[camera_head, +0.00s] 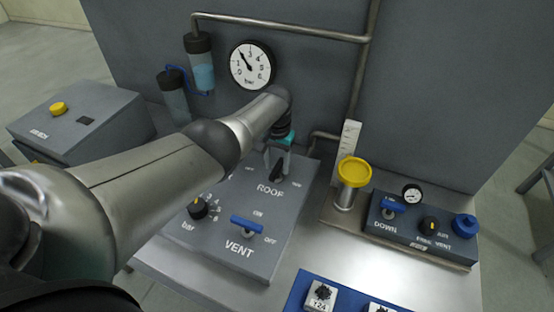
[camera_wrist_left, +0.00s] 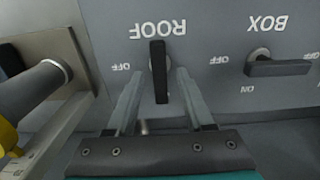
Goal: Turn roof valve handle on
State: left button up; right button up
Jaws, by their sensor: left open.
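The black roof valve handle (camera_wrist_left: 162,85) sits under the ROOF label on the grey panel. In the left wrist view it points straight down from its pivot, toward my gripper; an OFF label shows to its left. My left gripper (camera_wrist_left: 160,78) is open, with one finger on each side of the handle and a visible gap to each. In the head view the gripper (camera_head: 279,158) is over the ROOF part of the panel, and the handle (camera_head: 277,177) is partly hidden by it. My right gripper is not in view.
The black BOX handle (camera_wrist_left: 280,68) is close by, lying sideways. The blue VENT handle (camera_head: 247,226) and a black bar knob (camera_head: 198,208) share the panel. A yellow-topped cylinder (camera_head: 354,171) and a small control box (camera_head: 420,231) stand to the right. A gauge (camera_head: 252,65) is on the wall.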

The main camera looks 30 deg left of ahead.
pick_arm(q)
jog(key=shift+r+p, duration=0.4)
jog(key=shift+r, duration=0.2)
notch_tip(320, 180, up, 7)
jog(key=p, duration=0.3)
notch_tip(320, 180, up, 7)
send_over(277, 167)
